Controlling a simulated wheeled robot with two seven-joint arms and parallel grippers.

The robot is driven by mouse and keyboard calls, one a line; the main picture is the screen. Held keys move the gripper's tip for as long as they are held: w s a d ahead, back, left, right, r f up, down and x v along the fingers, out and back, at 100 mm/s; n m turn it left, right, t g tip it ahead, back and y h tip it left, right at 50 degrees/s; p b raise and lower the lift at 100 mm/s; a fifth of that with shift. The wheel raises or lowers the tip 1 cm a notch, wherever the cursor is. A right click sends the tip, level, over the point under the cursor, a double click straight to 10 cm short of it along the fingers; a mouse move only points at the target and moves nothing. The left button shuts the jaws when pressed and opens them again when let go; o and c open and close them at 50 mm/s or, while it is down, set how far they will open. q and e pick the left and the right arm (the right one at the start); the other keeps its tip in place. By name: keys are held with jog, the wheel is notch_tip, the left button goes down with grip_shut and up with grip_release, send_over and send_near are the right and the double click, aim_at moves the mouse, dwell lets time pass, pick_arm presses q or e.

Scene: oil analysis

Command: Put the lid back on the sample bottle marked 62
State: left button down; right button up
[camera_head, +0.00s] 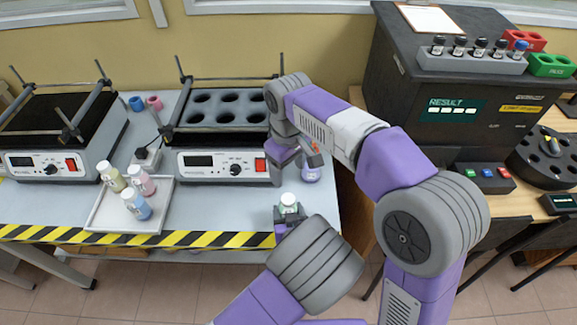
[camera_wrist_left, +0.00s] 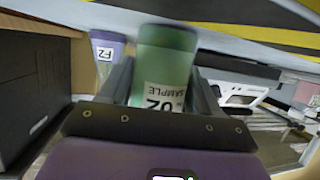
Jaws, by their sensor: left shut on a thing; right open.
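My left gripper (camera_head: 289,216) is shut on a green sample bottle (camera_head: 289,203) near the table's front right corner. In the left wrist view the bottle (camera_wrist_left: 166,62) stands between the fingers, its label upside down with SAMPLE and two blurred digits, perhaps 62. Its top looks pale in the head view; I cannot tell whether a lid is on. My right gripper (camera_head: 302,157) is open behind and above it, near a purple bottle (camera_head: 311,173), which also shows in the left wrist view (camera_wrist_left: 106,52). I cannot make out a loose lid between the right fingers.
A white tray (camera_head: 98,217) holds yellow, pink and blue bottles. Blue (camera_head: 136,103) and pink (camera_head: 154,102) round pieces lie behind. A shaker with a holed rack (camera_head: 226,82) stands left of the right gripper; another shaker (camera_head: 40,164) is farther left. The black analyser (camera_head: 455,115) is right.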

pick_arm(q)
jog(key=shift+c, duration=0.8)
grip_release()
jog(key=p+v, duration=0.2)
jog(key=v, duration=0.5)
jog(key=shift+s, duration=0.2)
